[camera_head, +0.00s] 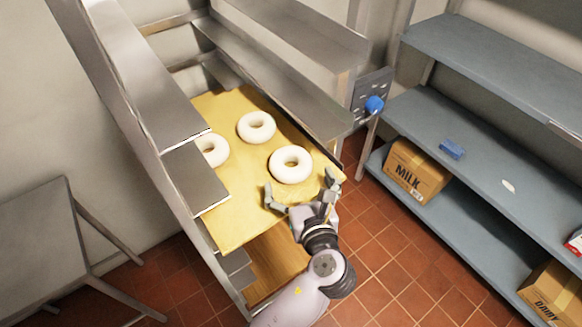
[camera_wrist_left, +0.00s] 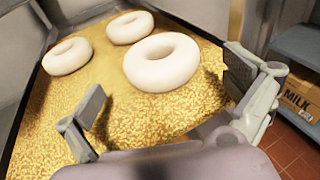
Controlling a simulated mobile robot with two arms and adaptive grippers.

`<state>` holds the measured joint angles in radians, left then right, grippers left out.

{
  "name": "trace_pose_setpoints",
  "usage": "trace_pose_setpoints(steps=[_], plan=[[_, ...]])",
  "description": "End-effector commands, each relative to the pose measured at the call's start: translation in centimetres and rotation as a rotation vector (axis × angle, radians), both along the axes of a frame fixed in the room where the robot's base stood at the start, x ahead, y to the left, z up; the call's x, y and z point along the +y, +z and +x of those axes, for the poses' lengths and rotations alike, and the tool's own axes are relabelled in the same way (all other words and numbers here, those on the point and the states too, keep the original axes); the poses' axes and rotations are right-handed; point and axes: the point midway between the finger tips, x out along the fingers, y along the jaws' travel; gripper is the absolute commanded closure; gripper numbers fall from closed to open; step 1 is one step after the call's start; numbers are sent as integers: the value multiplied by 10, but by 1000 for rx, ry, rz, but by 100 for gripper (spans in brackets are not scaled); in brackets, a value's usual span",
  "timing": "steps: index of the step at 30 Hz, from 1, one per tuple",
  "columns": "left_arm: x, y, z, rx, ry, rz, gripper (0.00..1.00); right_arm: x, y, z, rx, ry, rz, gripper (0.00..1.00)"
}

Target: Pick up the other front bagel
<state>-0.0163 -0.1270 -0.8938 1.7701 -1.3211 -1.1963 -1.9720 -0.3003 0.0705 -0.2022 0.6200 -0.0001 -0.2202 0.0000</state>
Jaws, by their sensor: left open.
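Three pale, uncooked-looking bagels lie on a yellow, grainy board in the rack. The front right bagel (camera_head: 291,164) is nearest my left gripper (camera_head: 301,191); it also shows in the left wrist view (camera_wrist_left: 161,62). A second bagel (camera_head: 256,127) lies behind it. A third bagel (camera_head: 214,150) is at the left, partly hidden by a metal shelf in the head view; it shows whole in the left wrist view (camera_wrist_left: 67,56). My left gripper is open and empty, its fingers apart just in front of the front right bagel. My right gripper is not in view.
The yellow board (camera_head: 235,215) is bare at its front. Metal shelf edges (camera_head: 195,177) flank it on the left and above. A blue-grey shelf (camera_head: 480,150) on the right holds a milk box (camera_head: 411,171). Tiled floor (camera_head: 390,265) lies between.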

Motion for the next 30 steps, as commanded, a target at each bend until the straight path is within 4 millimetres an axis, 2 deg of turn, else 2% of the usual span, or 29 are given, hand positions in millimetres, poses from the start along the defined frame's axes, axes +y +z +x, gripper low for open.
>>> trace_pose_setpoints(steps=[3,9,13,20,30], plan=[[4,-7,13,-4,2,-3,0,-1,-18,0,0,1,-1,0],[10,-11,36,-4,1,-2,0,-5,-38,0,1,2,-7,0],[12,-10,44,-1,-1,-1,0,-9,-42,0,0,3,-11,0],[12,-9,45,0,-1,0,0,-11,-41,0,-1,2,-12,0],[12,-9,45,0,-1,0,21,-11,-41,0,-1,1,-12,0]])
